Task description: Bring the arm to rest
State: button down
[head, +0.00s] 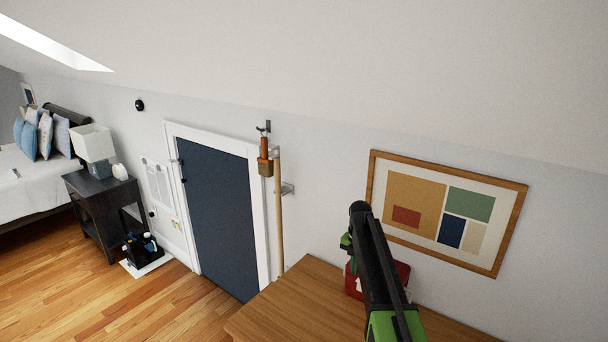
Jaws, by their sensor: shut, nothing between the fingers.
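My arm (376,262), black with green parts, rises from the bottom edge right of the middle. It reaches up over the wooden desk to a rounded black joint in front of the wall. A small green part of mine shows just left of that joint. My gripper's fingers cannot be made out; they are hidden behind the arm or out of the picture. No held thing shows.
A red box (403,271) stands on the wooden desk (290,306), partly hidden behind my arm. A framed picture (480,255) hangs close behind. A pole (278,215) stands by the dark blue door (218,215).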

jog(key=s+a+f+m+b, duration=0.1)
jog(key=s+a+m, duration=0.1)
jog(key=s+m, duration=0.7)
jog(key=s+a+f+m+b, duration=0.2)
jog(key=s+m, duration=0.8)
jog(key=s, duration=0.1)
jog(key=s+a+f+m+b, duration=0.1)
jog(key=s+a+f+m, duration=0.1)
jog(key=s+m, duration=0.7)
jog(key=shift+s+a+f, duration=0.15)
jog(key=shift+s+a, duration=0.2)
jog(key=shift+s, duration=0.15)
